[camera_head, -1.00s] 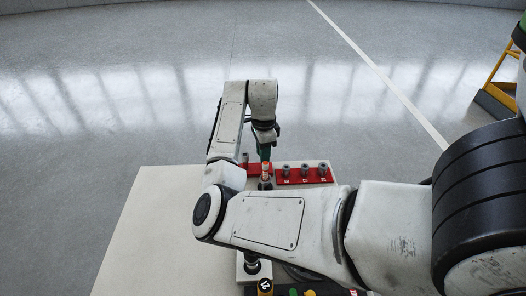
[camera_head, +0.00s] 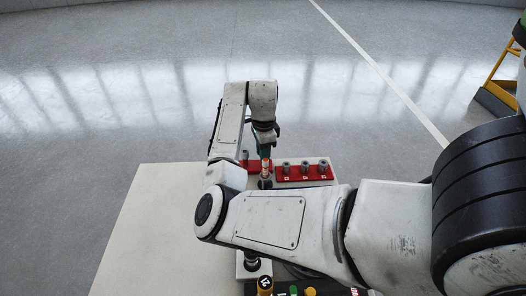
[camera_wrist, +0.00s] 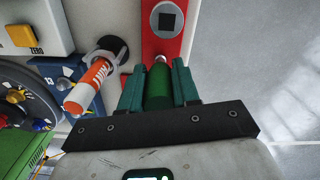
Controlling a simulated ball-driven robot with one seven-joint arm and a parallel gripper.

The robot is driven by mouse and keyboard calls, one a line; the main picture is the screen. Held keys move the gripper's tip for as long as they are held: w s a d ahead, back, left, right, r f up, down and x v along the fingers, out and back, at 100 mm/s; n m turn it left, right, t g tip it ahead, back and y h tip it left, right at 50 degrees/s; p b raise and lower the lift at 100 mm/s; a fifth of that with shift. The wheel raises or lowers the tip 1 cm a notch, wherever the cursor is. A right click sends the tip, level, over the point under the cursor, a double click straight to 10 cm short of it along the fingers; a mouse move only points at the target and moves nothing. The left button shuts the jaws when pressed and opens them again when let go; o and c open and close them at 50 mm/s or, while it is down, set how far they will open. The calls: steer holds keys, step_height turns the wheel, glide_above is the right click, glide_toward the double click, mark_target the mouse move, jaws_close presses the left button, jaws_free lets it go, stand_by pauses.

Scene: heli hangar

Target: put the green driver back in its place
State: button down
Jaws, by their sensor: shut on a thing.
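The green driver (camera_wrist: 158,88) is held between the two teal fingers of my gripper (camera_wrist: 159,68) in the wrist view. My gripper is shut on its green handle, and a short pale metal end shows past the fingertips, over the edge of the red rack. Whether it touches anything there I cannot tell. In the head view, my gripper (camera_head: 265,148) hangs over the back of the table, and the driver is mostly hidden.
The red rack (camera_head: 296,181) carries several grey sockets. A yellow button box (camera_wrist: 22,37) and a blue part (camera_wrist: 62,82) lie further left. The pale table's left side (camera_head: 150,230) is clear.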

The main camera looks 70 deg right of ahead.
steer(key=c, duration=0.7)
jaws_free()
steer(key=shift+c, duration=0.2)
steer(key=shift+r+p, duration=3.5)
steer(key=shift+r, duration=0.25)
